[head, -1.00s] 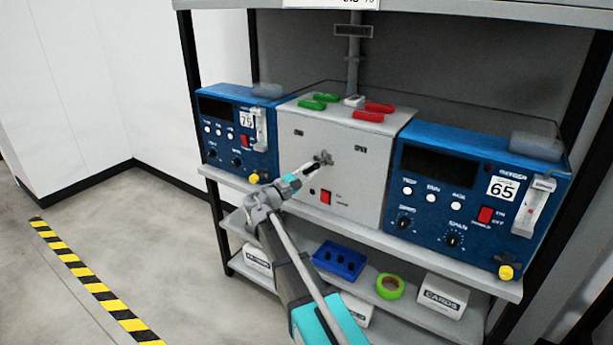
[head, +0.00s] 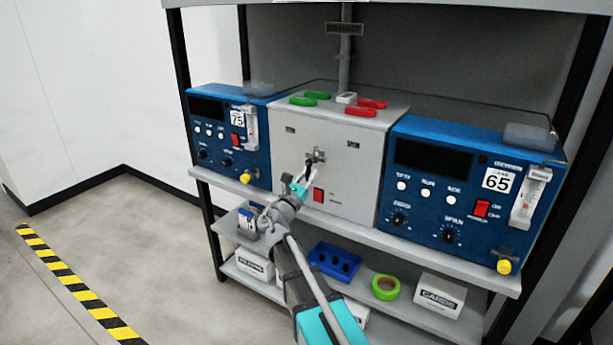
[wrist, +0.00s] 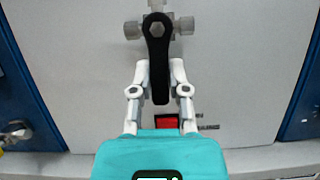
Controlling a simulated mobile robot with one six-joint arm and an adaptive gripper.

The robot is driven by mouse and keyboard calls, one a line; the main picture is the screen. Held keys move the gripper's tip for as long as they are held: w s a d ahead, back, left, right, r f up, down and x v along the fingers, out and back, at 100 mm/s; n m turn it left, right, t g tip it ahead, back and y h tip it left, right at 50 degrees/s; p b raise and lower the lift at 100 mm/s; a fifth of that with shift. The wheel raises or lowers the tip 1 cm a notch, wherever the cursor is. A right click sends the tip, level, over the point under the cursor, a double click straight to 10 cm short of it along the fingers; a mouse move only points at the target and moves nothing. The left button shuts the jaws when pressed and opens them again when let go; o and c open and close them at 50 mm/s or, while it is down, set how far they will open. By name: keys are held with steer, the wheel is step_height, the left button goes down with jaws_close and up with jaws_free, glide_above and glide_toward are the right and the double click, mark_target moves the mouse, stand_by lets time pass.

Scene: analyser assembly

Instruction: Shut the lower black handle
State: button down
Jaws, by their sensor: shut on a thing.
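The black handle (wrist: 157,60) is a flat lever on a grey metal valve (wrist: 184,25) on the front of the light grey box. In the wrist view it hangs straight down from its pivot bolt. My gripper (wrist: 160,75) has one pale finger on each side of the lever's lower part and is shut on it. In the head view my gripper (head: 306,175) is just below the valve (head: 316,155), and the handle is small and mostly hidden by the fingers. Only one black handle can be made out.
The grey box (head: 355,175) stands between two blue analysers (head: 225,150) (head: 405,155) on the shelf. A red switch (head: 318,195) is below the valve, close to my gripper. Green and red handles (head: 368,104) lie on the box top. A lower shelf holds several items.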

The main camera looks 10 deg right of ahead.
steer(key=shift+n, duration=0.3)
steer(key=c, duration=0.6)
jaws_free()
steer(key=shift+m, duration=0.4)
